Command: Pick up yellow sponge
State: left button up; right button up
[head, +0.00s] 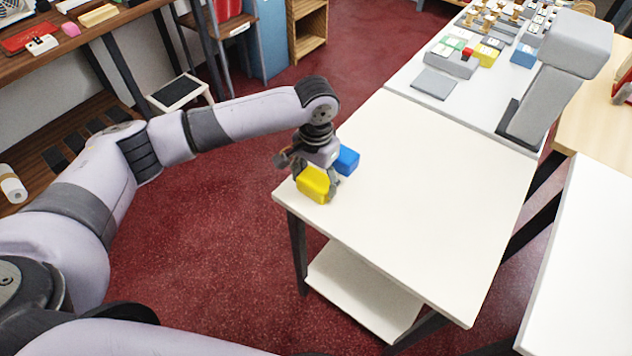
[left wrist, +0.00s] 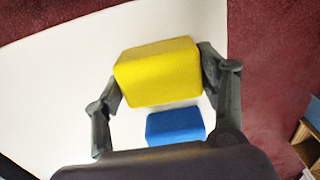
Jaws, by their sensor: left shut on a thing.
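The yellow sponge (head: 314,184) is a rounded block at the near left corner of the white table (head: 430,200). My left gripper (head: 318,185) is shut on it, with one finger on each side. In the left wrist view the yellow sponge (left wrist: 158,72) sits between the two fingers of my left gripper (left wrist: 160,78). Whether it touches the tabletop or is just above it, I cannot tell. A blue block (head: 347,160) stands on the table just behind the gripper; it also shows in the left wrist view (left wrist: 175,126). My right gripper is not in view.
The rest of the near white tabletop is clear. A farther white table holds a grey sheet (head: 435,83), a grey block with small coloured pieces (head: 452,62) and several small items. A large grey stand (head: 540,104) is at its right edge. A dark wooden bench (head: 75,45) is at left.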

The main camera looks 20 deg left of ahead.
aim_at(316, 179)
pick_arm(q)
notch_tip(316, 179, up, 20)
dwell(0.6)
